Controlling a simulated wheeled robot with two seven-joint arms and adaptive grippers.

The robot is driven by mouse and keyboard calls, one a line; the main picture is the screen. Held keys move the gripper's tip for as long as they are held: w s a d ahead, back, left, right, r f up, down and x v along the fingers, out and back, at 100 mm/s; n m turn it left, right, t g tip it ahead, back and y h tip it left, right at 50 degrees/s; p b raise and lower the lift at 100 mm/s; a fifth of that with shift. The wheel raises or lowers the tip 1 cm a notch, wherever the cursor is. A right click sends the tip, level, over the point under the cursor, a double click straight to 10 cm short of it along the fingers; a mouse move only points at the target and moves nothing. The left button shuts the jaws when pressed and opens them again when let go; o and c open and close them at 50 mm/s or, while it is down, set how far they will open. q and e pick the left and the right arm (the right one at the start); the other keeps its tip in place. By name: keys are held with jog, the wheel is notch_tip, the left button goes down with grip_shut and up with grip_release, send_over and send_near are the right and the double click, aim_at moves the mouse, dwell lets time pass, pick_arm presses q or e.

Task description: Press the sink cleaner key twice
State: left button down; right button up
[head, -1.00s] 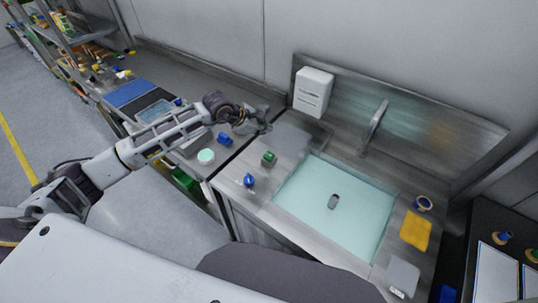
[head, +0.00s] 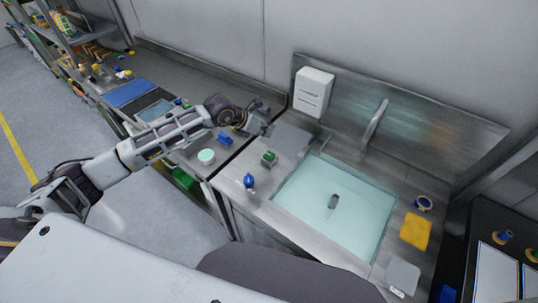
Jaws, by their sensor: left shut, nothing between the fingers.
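A white dispenser box (head: 313,91) with dark slots on its front stands against the steel backsplash, behind the left end of the sink (head: 345,215). No lettering on it can be read, and I cannot tell which part is the sink cleaner key. My left gripper (head: 267,129) is shut and empty. It hangs over the counter left of and below the dispenser in the picture, apart from it. My right gripper is not in view.
A green-topped block (head: 269,158) and a blue bottle (head: 249,181) stand left of the sink. A grey tap (head: 376,120) rises behind it. A yellow cloth (head: 415,231) and a tape roll (head: 423,203) lie on its right. A blue block (head: 225,139) sits left.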

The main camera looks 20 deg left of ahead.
pick_arm(q)
jog(key=n, duration=0.6)
jog(key=shift+w+d+r, duration=0.1)
jog(key=shift+w+r, duration=0.05)
jog(key=shift+r, duration=0.05)
jog(key=shift+f, duration=0.1)
dwell(0.4)
jog(key=b, duration=0.3)
send_over(267, 153)
jog(key=shift+f, duration=2.9)
jog(key=shift+w+f+b, duration=0.1)
jog(key=shift+f+b, duration=0.8)
jog(key=shift+f, duration=0.5)
